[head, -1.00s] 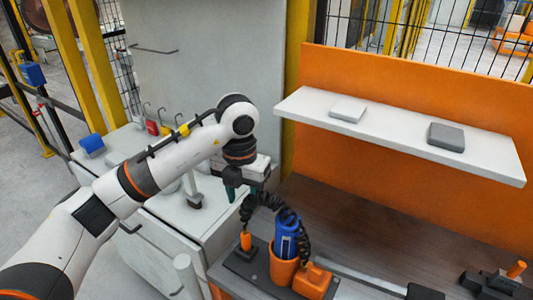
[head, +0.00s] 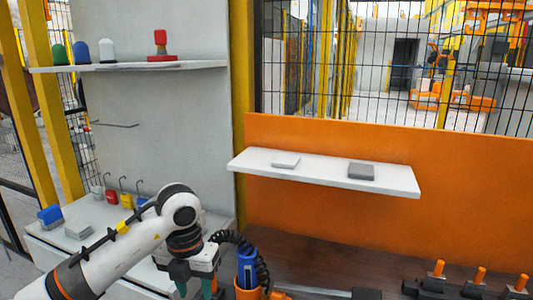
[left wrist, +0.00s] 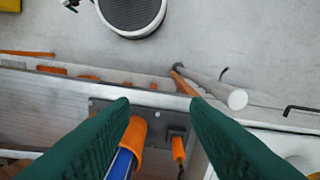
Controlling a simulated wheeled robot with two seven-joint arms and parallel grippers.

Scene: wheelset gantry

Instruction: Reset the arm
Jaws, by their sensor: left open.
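My left arm comes in from the lower left in the head view, bent at a black-and-white joint. Its left gripper (head: 195,284) points down at the lower picture edge, left of a blue tool (head: 246,268) in an orange cup (head: 247,294). In the left wrist view the two green fingers stand wide apart around a gap (left wrist: 160,104) with nothing held. Beyond and below the fingers are the orange cup (left wrist: 134,134) and part of the blue tool (left wrist: 122,164). My right gripper is in neither view.
A white shelf (head: 330,178) on the orange panel carries two flat blocks. A grey wall shelf (head: 130,67) holds coloured domes and a red part. Small padlock-like items (head: 118,197) stand on the white cabinet left. Orange-topped pegs (head: 479,275) stand at the right.

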